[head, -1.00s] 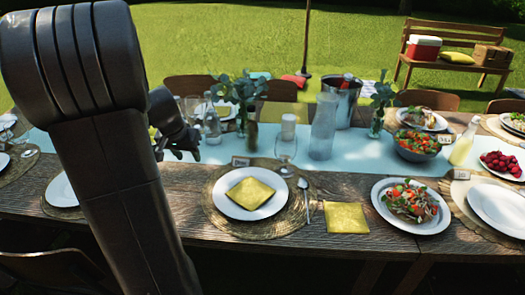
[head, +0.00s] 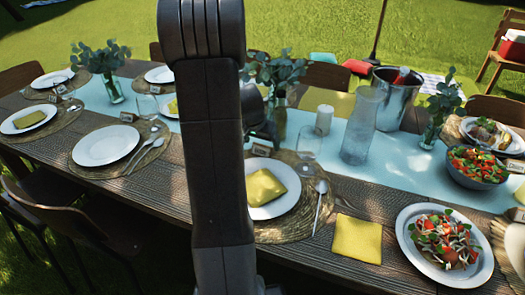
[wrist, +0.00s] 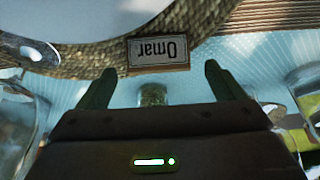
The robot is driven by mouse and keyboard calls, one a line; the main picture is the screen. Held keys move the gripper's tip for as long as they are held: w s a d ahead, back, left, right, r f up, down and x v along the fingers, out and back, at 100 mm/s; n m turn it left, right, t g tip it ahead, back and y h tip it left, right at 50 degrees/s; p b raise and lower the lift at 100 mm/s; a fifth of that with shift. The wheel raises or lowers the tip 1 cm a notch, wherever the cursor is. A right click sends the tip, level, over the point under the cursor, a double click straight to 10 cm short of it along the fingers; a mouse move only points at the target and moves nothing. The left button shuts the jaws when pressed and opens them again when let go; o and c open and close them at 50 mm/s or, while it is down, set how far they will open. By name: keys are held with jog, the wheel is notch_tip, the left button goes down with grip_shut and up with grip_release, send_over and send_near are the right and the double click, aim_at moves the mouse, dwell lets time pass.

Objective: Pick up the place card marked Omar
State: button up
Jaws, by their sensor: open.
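The place card marked Omar (wrist: 158,52) lies close ahead in the wrist view, its text upside down. It rests by the edge of a woven mat (wrist: 90,62). In the head view, a small card, too small to read, stands behind the napkin plate (head: 262,149). My gripper (wrist: 160,72) is open, its two fingers apart on either side of the card's near edge, with nothing between them. In the head view my gripper (head: 265,130) shows just above that card, partly hidden by my arm.
A wine glass (head: 308,145) stands right of the card, with a white candle (head: 324,118) and a glass carafe (head: 362,125) further right. A vase with leaves (head: 278,105) stands behind. A spoon (head: 320,205) lies beside the plate.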

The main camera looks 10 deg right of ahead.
jog(key=shift+x, duration=1.3)
jog(key=c, duration=1.1)
